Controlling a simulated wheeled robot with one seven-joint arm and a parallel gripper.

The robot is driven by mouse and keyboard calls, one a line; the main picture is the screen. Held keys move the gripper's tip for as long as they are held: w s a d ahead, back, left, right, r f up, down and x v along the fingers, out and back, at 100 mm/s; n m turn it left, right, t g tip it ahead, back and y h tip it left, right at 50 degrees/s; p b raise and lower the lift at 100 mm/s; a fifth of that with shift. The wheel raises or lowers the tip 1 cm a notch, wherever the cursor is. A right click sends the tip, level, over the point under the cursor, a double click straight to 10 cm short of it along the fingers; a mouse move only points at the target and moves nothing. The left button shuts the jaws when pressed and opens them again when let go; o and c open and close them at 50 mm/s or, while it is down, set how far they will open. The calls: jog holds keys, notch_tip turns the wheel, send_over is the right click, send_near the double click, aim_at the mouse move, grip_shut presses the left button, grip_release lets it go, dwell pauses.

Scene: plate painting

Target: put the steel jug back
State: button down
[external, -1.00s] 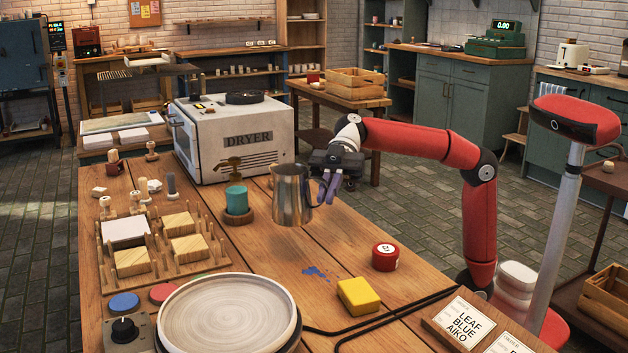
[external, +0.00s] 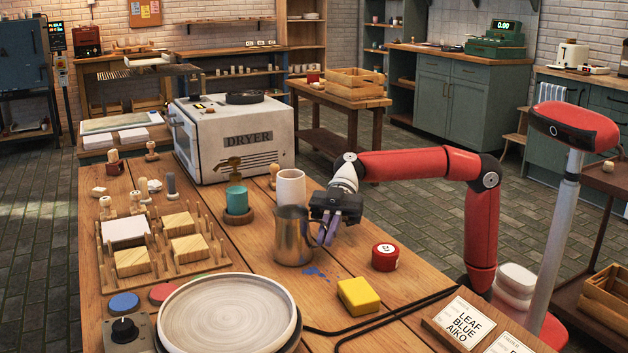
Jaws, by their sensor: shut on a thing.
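The steel jug (external: 292,238) is in the external view, near the middle of the wooden table (external: 385,305). It is upright, and its base looks to be at or just above the table top; I cannot tell whether it touches. My gripper (external: 328,232) is at the jug's right side, with its purple fingers shut on the jug's handle. The handle is mostly hidden by the fingers. A white cup (external: 291,186) stands just behind the jug, its lower part hidden by it.
A teal cup (external: 237,200) on a wooden coaster stands left of the jug. A blue paint splash (external: 316,272) lies just in front. A red round tin (external: 385,257) and a yellow sponge (external: 358,296) stand to the right and front. A large plate (external: 226,312) sits front left.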

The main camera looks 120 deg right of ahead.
jog(key=shift+f, duration=0.15)
jog(key=c, duration=1.6)
grip_release()
jog(key=shift+r, duration=0.2)
jog(key=v, duration=1.2)
